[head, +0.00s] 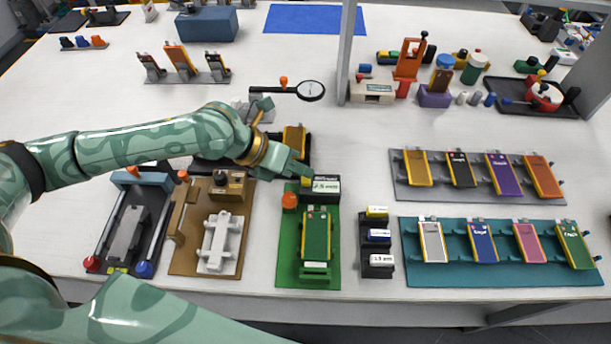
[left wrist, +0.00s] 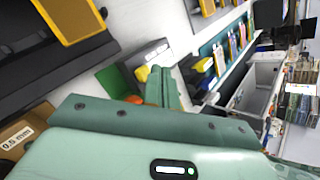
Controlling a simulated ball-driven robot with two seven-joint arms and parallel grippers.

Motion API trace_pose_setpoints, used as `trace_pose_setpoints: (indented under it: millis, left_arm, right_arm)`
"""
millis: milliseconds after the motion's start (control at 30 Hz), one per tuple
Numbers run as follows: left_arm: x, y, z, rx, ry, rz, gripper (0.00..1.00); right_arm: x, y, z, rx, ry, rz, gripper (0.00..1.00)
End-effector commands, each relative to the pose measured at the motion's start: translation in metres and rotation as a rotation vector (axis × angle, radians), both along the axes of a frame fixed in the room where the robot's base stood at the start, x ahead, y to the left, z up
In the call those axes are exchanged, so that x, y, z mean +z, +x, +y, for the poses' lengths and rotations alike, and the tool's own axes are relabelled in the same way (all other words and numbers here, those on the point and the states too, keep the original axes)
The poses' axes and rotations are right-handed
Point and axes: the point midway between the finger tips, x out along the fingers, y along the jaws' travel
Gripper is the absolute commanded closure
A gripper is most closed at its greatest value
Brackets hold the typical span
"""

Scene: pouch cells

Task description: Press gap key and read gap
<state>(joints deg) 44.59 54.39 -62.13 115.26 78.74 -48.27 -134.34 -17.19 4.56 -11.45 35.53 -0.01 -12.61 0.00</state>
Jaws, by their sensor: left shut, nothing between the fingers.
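My left gripper (head: 303,178) is shut and empty. Its tip is at the left end of a dark block with a pale label (head: 326,185), at the back of the green board (head: 284,262). The label seems to read "2.5 mm", but it is small. A small yellow piece (head: 307,182) shows by the fingertips; I cannot tell if they touch it. A green pouch cell (head: 316,236) lies on the board. In the left wrist view the shut fingers (left wrist: 165,88) point away beside a grey block (left wrist: 142,57) with a yellow piece. My right gripper is not in view.
An orange knob (head: 289,201) stands left of the label block. A brown fixture (head: 185,262) is left of the board; a stack of labelled blocks (head: 377,258) is right. Racks of cells stand on a teal tray (head: 500,278) and grey tray (head: 470,193).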

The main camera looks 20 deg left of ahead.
Motion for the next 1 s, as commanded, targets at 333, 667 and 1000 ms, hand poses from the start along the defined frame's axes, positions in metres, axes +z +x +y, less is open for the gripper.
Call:
trace_pose_setpoints:
  millis: [333, 667, 1000]
  left_arm:
    - [0.002, 0.0, 0.0, 0.001, 0.0, -0.001, 1.0]
    - [0.033, 0.0, 0.0, 0.0, -0.001, -0.004, 1.0]
    - [0.051, 0.0, 0.0, 0.001, 0.0, -0.001, 1.0]
  right_arm:
    - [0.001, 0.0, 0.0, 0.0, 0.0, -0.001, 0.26]
    - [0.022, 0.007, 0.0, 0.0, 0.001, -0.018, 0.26]
    - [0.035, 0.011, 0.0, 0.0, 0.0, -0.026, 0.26]
